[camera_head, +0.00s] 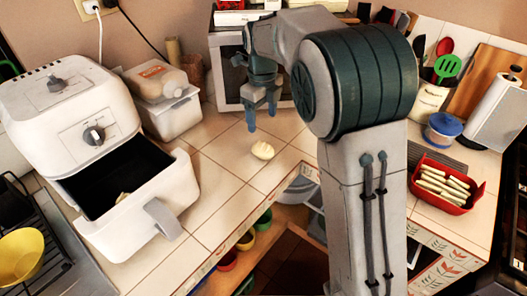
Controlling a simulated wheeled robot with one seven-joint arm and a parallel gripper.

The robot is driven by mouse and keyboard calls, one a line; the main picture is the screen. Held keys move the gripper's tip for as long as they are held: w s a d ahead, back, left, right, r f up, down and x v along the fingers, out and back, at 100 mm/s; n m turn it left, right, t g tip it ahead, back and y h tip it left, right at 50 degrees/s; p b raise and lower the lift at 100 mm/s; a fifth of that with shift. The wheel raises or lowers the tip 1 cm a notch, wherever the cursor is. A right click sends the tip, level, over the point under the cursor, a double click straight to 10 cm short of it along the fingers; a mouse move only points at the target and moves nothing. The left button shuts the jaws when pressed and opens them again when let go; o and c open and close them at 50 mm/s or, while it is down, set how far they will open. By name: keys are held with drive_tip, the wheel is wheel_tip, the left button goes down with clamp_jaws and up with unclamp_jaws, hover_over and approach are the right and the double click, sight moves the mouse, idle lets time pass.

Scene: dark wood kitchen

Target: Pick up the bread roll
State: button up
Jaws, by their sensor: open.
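The bread roll (262,150) is a small, pale, rounded piece on the tiled counter, near the counter's front edge. My gripper (262,122) points down with its two blue fingers apart and nothing visible between them. In the picture it is just above the roll and appears to be farther back on the counter. The fingers look clear of the roll. The exact height of the fingertips over the tiles is hard to tell.
An air fryer (65,110) stands at left with its drawer (165,200) pulled out. A storage box (165,115) and a microwave (222,75) stand behind. A red tray (428,199) of fries is at right. Tiles around the roll are clear.

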sight(263, 145)
wheel_tip(263, 145, down, 12)
drive_tip(key=shift+s+f+p, duration=0.1)
drive_tip(key=shift+p, duration=0.25)
drive_tip(key=c, duration=1)
